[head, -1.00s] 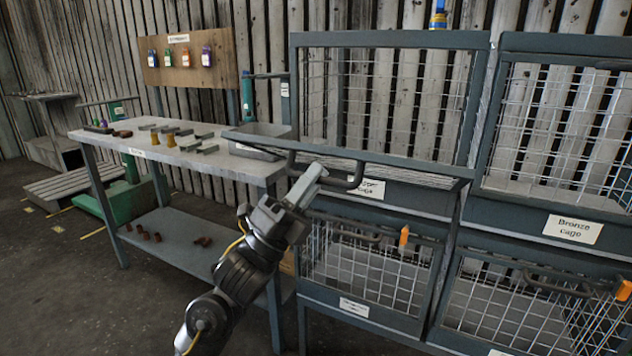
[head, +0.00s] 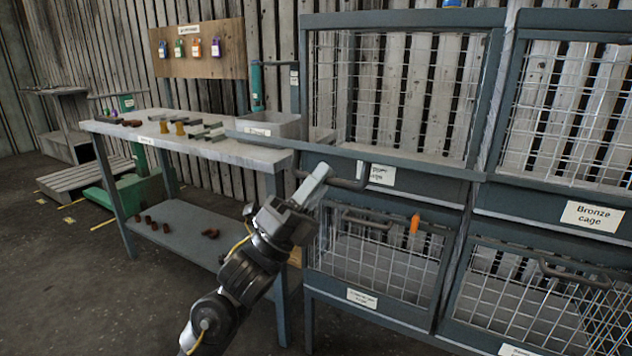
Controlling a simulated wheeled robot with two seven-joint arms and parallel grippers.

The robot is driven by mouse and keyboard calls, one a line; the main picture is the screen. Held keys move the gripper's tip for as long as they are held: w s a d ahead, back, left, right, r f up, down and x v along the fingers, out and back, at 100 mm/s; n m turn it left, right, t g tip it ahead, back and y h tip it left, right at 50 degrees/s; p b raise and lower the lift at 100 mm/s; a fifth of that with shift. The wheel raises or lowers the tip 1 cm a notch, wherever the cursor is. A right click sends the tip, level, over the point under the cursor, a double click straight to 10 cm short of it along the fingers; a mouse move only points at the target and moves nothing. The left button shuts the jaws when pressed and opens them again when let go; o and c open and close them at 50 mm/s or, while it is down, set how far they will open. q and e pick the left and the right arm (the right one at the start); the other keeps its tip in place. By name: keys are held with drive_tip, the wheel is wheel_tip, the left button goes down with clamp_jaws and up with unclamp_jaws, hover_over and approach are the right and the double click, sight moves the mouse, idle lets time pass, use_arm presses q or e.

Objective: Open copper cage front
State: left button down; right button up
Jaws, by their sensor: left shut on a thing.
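The copper cage (head: 400,17) is the upper left cage, with its label (head: 380,174) partly hidden behind the front. Its front (head: 420,166) is swung down and out towards me, seen nearly edge-on, so the opening above it is clear and the back mesh shows. A dark bar handle (head: 347,184) hangs on the front's outer edge. My left gripper (head: 319,182) is shut on the left part of this handle. My right gripper is not in view.
The bronze cage (head: 592,214) stands at the right. A workbench (head: 235,150) with several small parts and a grey bin (head: 272,124) stands close at the left of the front. Floor at lower left is clear.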

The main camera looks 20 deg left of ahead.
use_arm(q)
drive_tip(key=shift+d+f+g+h, duration=0.2)
drive_tip(key=shift+d+g+h, duration=0.1)
drive_tip(key=shift+d+g, duration=0.1)
